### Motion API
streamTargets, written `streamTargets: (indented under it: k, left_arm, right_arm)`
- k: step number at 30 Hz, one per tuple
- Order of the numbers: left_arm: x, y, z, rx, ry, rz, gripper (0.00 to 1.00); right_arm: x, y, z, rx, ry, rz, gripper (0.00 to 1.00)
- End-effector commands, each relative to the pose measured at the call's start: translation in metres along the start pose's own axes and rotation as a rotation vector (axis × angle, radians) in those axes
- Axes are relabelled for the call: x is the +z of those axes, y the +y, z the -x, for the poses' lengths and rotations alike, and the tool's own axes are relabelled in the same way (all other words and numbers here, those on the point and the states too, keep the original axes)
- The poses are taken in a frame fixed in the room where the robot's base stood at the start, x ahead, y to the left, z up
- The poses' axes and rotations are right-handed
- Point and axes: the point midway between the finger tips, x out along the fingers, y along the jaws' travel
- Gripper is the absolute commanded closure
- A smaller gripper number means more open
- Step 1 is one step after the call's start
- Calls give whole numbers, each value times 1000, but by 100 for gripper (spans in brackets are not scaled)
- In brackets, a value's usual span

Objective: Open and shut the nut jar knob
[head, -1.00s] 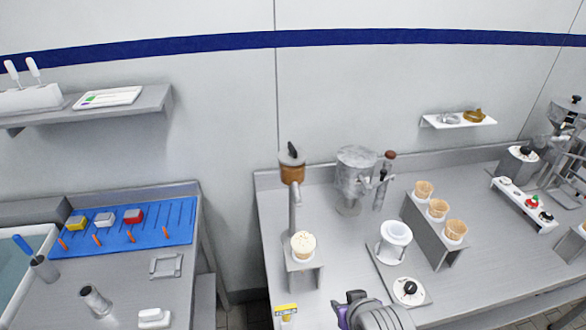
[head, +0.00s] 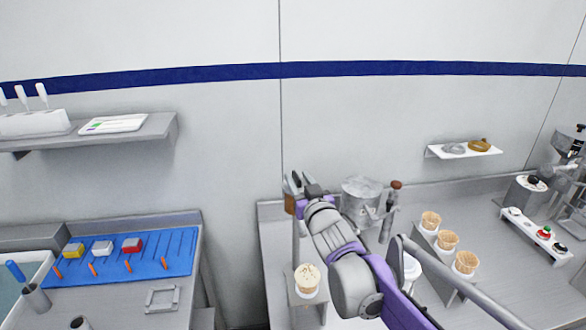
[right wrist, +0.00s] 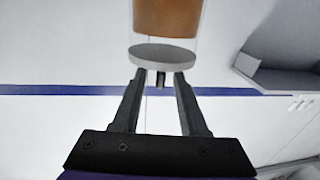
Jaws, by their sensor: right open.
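The nut jar (head: 290,204), with brown contents, stands on its post and is partly hidden by my right gripper (head: 303,184) in the head view. In the right wrist view the jar (right wrist: 167,18) appears upside down at the top, with its grey round lid (right wrist: 165,56). A small dark knob (right wrist: 161,79) sticks out of the lid. The right gripper (right wrist: 160,80) is open, its two fingers on either side of the knob with gaps to it. In the head view I cannot make out the knob clearly. My left gripper is not in view.
A cup of ice cream (head: 307,280) stands below the jar. A grey metal machine (head: 361,197) stands close to the right of the gripper. Several cones (head: 447,241) sit in a rack further right. A blue mat (head: 180,240) lies on the left counter.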

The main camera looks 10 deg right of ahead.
Motion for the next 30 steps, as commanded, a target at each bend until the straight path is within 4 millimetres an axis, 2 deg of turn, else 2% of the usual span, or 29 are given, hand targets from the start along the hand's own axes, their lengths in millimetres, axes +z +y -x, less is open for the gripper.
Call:
streamTargets:
  k: [3,9,21,28,30]
  left_arm:
    - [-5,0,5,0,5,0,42]
    - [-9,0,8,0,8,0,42]
    - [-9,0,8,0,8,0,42]
    - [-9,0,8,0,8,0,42]
    - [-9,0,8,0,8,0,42]
  right_arm:
    - [-2,0,-22,0,0,2,57]
    - [-1,0,-45,1,-1,0,57]
    - [1,0,-51,1,-1,0,57]
    - [0,0,-51,1,-1,1,99]
    - [0,0,-51,1,-1,1,100]
